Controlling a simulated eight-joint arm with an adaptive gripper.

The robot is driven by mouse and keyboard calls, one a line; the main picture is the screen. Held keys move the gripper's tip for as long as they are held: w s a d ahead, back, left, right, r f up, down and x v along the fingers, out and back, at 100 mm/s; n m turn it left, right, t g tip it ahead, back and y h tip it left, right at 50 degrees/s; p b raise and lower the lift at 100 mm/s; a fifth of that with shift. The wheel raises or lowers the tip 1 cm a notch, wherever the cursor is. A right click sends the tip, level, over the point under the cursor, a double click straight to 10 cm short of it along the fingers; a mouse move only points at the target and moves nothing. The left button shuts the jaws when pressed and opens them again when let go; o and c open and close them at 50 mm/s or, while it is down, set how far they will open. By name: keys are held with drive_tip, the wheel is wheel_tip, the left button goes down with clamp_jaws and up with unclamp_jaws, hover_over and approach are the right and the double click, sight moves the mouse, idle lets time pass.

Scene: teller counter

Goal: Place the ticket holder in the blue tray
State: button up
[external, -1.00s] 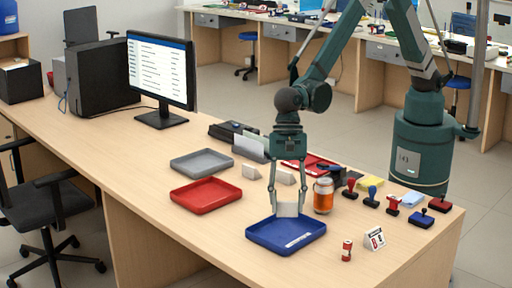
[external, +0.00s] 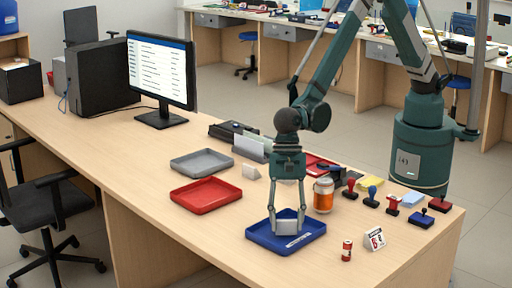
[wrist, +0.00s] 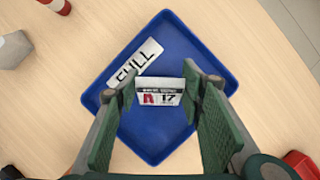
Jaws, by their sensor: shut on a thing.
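The blue tray (external: 262,245) sits near the front edge of the counter; it fills the middle of the wrist view (wrist: 150,135). A white strip with dark letters (wrist: 136,62) lies flat on its floor. My gripper (external: 287,220) points down over the tray and is shut on a small whitish ticket holder (external: 286,228).
A red tray (external: 205,193) and a grey tray (external: 202,162) lie to the left. An amber jar (external: 323,196) stands close to the right of my gripper. A small red-and-white can (external: 347,250), a number card (external: 374,240) and several stamps stand further right.

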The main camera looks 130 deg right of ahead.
drive_tip(key=shift+f, duration=0.4)
drive_tip(key=shift+f, duration=0.1)
drive_tip(key=o, duration=0.9)
drive_tip(key=shift+p+v, duration=0.8)
drive_tip(key=shift+v, duration=5.35)
